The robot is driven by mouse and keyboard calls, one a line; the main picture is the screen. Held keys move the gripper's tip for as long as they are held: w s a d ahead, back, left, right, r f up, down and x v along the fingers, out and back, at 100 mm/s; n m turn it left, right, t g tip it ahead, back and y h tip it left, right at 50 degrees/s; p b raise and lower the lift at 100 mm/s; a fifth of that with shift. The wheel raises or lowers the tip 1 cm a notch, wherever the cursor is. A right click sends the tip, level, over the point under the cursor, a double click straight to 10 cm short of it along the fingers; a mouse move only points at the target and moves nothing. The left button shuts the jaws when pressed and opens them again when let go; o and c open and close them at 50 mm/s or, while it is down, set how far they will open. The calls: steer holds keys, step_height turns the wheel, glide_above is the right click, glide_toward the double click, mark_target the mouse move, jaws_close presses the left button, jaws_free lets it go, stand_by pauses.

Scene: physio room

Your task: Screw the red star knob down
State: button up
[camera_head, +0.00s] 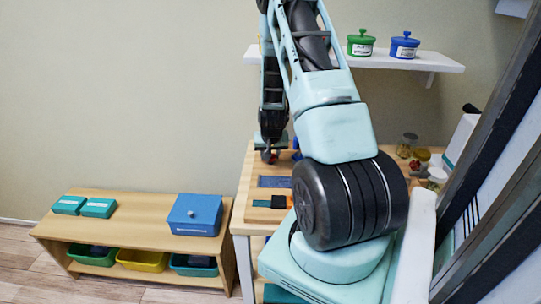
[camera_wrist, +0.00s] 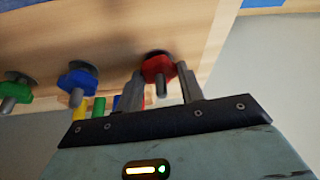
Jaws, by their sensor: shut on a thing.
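The red star knob (camera_wrist: 158,68) sits on a dark round base on the wooden board (camera_wrist: 115,28), with a grey threaded stud sticking out through it. My gripper (camera_wrist: 160,82) has its two grey fingers on either side of the red knob and is shut on it. In the head view the red knob (camera_head: 270,156) shows small under my gripper (camera_head: 271,148) at the table's left part. My arm hides much of the table there. I cannot tell how far down the stud the knob sits.
A blue knob (camera_wrist: 78,78) and a green knob (camera_wrist: 14,92) sit on studs left of the red one. Several jars (camera_head: 407,145) stand at the table's right. A low bench (camera_head: 140,220) with a blue box (camera_head: 195,214) stands at left. A wall shelf (camera_head: 390,60) holds two pots.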

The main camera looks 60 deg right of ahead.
steer(key=shift+w+r+m+g+h, duration=0.15)
steer(key=shift+m+g+h, duration=0.2)
steer(key=shift+m, duration=0.75)
steer(key=o, duration=1)
steer(key=p+v, duration=0.2)
steer(key=v, duration=1.5)
steer(key=shift+r, duration=0.15)
